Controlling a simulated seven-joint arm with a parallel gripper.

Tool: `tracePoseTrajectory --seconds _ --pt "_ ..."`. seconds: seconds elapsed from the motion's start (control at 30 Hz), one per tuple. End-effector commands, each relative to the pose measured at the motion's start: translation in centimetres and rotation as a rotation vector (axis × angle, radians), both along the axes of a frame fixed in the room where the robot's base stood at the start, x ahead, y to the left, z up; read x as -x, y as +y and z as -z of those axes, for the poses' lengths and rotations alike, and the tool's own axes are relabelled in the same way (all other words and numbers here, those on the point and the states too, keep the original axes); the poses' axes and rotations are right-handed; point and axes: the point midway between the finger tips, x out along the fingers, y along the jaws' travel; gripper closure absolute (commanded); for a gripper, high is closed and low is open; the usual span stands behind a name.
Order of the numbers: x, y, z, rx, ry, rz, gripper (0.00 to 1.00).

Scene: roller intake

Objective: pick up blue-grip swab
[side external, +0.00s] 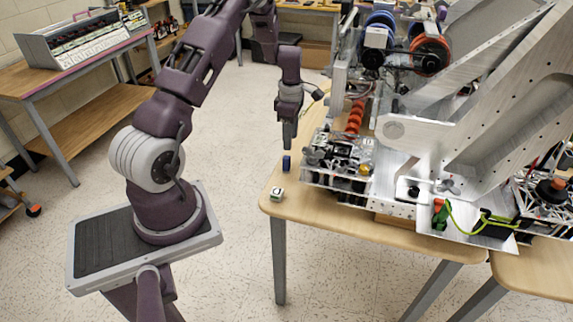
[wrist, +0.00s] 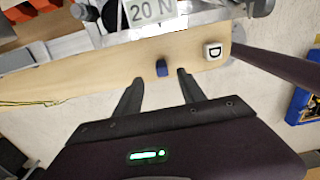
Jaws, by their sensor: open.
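A small dark blue piece (side external: 286,163) stands near the table's left edge, probably the swab's blue grip; no swab tip can be made out. In the wrist view the blue piece (wrist: 162,69) lies just ahead of my fingertips, roughly centred between them.
A white lettered cube (side external: 277,194) sits near the table's front left corner; the cube (wrist: 213,50) is right of the blue piece. The wooden table (side external: 300,208) carries a large metal roller machine (side external: 440,120) close by on the right. Open floor lies to the left.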

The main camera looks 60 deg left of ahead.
Motion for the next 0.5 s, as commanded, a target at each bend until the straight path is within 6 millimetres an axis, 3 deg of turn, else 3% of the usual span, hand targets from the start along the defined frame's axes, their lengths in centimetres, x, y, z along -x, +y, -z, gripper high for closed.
tracePoseTrajectory --seconds 0.03,0.1,0.5 --pt "0.1 0.0 1.8 0.002 0.002 -0.001 0.53" --pt "0.0 0.0 3.1 -0.001 -0.001 0.001 0.53" --pt "1.1 0.6 9.4 -0.003 -0.003 0.002 0.53"
